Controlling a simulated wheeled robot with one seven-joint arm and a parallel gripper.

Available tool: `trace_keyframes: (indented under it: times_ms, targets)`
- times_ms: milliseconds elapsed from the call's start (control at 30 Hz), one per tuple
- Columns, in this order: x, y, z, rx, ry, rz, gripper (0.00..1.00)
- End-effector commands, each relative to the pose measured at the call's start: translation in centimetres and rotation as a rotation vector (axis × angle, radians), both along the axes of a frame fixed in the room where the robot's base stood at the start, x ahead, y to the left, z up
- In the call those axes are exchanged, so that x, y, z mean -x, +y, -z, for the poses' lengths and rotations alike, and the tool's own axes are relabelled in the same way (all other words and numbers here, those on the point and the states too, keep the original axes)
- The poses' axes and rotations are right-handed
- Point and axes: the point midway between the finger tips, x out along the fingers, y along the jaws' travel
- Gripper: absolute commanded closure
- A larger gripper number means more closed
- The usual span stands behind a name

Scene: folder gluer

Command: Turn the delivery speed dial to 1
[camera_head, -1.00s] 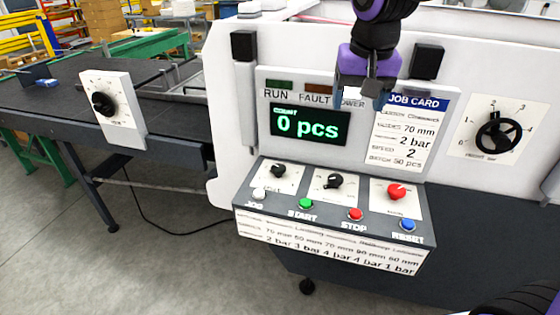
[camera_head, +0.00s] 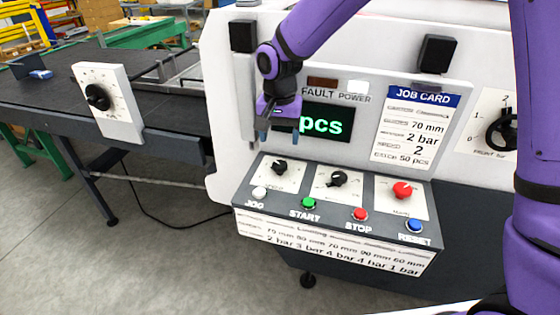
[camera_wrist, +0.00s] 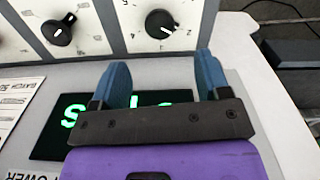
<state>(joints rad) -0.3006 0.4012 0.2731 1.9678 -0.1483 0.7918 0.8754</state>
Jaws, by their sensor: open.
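My gripper (camera_head: 279,132) is open and empty in front of the display, above the leftmost black dial (camera_head: 279,167) of the sloped control panel. In the wrist view my blue fingertips (camera_wrist: 162,72) are spread apart, and the same dial shows beyond them (camera_wrist: 158,22), apart from them. Its white pointer mark aims to the lower right in that view. Numbers ring it, but I cannot read its setting surely. Another black dial (camera_head: 97,96) is on the white plate beside the conveyor. The dial names are too small to read, so I cannot tell which is delivery speed.
A middle black dial (camera_head: 338,178) and a red knob (camera_head: 402,190) share the panel. White, green, red and blue buttons line its front edge, including START (camera_head: 309,203). The display (camera_head: 325,122) is partly hidden by my gripper. A job card (camera_head: 415,130) is to its right.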

Motion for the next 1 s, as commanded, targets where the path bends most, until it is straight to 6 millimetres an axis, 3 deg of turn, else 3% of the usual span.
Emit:
trace_keyframes:
  times_ms: [300,500,900,933,1000]
  targets:
    - [0.0,-0.1,5.7,0.001,0.003,0.000,0.30]
    - [0.0,-0.1,7.9,0.001,0.001,-0.001,0.30]
    - [0.0,0.0,8.6,0.000,0.000,0.000,0.30]
    - [0.0,0.0,8.6,0.000,0.000,0.000,0.33]
    - [0.0,0.0,8.6,0.000,0.000,0.000,0.49]
